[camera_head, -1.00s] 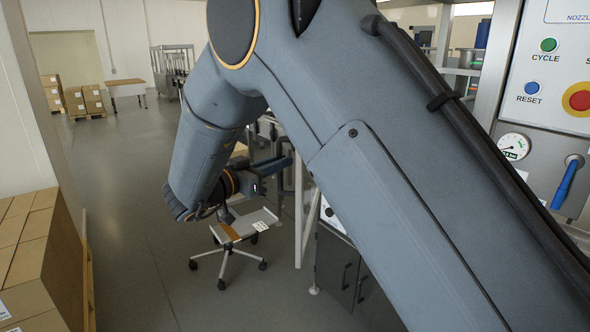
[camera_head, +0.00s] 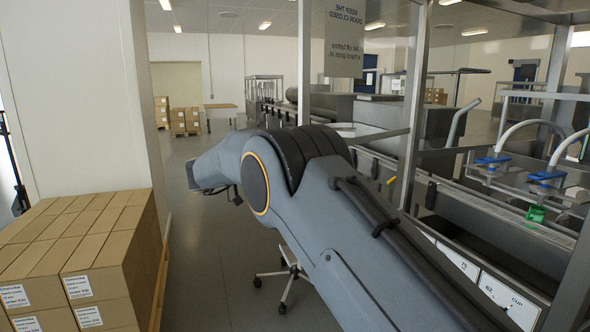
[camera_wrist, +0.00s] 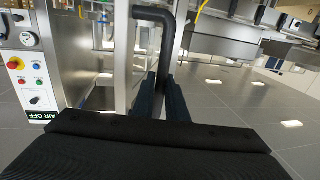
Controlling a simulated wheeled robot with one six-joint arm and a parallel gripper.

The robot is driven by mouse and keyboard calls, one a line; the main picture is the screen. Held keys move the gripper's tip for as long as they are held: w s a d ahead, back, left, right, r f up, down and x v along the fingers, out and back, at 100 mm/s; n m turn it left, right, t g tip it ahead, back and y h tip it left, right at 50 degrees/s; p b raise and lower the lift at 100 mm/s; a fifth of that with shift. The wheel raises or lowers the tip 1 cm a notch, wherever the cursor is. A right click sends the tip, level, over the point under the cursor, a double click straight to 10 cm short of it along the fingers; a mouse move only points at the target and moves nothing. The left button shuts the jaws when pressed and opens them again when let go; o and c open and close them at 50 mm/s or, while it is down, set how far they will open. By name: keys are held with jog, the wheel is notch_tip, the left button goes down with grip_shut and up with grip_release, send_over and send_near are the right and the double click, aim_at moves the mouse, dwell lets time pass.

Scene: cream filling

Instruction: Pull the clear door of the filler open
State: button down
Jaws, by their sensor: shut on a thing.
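In the wrist view my gripper (camera_wrist: 161,88) has its two dark fingers shut on a bent black handle (camera_wrist: 168,42). The handle rises from between the fingers and bends left at its top. In the head view my arm reaches away to the left and the gripper is out of sight. The clear door (camera_head: 352,100) shows as a see-through panel between metal posts, with a "keep the door closed" sign (camera_head: 345,40) near its top. Its lower part is hidden behind my arm. I cannot tell exactly how far it stands from its frame.
The filler's inside, with blue-topped fittings (camera_head: 490,162) and hoses, shows at the right. Stacked cartons (camera_head: 85,255) stand close at the left. A stool base (camera_head: 285,285) is on the floor beyond my arm. The wrist view shows a control panel (camera_wrist: 30,75) at left.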

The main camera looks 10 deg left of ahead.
jog(key=shift+w+a, duration=0.3)
jog(key=shift+w, duration=0.3)
jog(key=shift+r, duration=0.1)
jog(key=c, duration=2.2)
grip_release()
jog(key=shift+o, duration=0.8)
jog(key=shift+w+d, duration=0.15)
jog(key=shift+w, duration=0.05)
jog(key=b+v, duration=0.2)
jog(key=v, duration=0.6)
